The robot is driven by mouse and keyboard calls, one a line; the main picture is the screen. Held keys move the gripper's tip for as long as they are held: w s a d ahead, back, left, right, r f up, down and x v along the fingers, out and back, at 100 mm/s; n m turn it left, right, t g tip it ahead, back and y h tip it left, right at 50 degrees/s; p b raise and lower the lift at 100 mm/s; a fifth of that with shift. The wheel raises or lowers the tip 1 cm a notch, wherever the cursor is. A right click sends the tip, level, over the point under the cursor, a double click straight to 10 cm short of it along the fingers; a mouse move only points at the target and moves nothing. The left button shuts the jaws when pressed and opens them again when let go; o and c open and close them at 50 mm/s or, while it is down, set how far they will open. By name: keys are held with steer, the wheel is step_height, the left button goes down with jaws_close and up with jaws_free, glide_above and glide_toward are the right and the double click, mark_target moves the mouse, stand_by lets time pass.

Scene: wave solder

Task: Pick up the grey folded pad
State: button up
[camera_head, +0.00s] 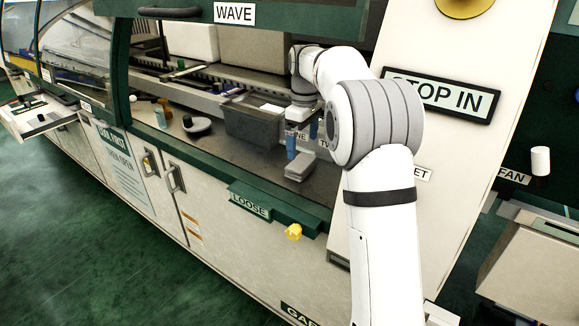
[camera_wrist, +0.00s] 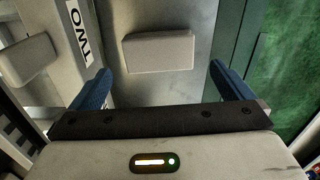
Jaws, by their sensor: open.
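The grey folded pad (camera_head: 300,166) lies on the dark counter near its front edge in the head view, just below my gripper. In the wrist view a pale grey, rounded block that looks like this pad (camera_wrist: 160,52) lies ahead of and between the fingertips. My gripper (camera_head: 302,146) is open, its blue fingers pointing down above and slightly behind the pad. In the wrist view the fingers of my gripper (camera_wrist: 159,73) stand wide apart, with nothing between them and clear room on both sides of the pad.
A dark grey bin (camera_head: 252,122) stands left of the pad, with a round dark-based object (camera_head: 197,126) farther left. A tilted white panel with a STOP IN sign (camera_head: 441,95) rises at the right. In the wrist view another grey block (camera_wrist: 25,60) lies left of the TWO label (camera_wrist: 81,32).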

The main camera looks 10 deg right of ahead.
mark_target(302, 162)
step_height(302, 162, down, 8)
steer(key=shift+w+r+b, duration=0.15)
steer(key=shift+b, duration=0.4)
steer(key=shift+c, duration=0.6)
steer(key=c, duration=0.6)
steer(key=shift+r, duration=0.1)
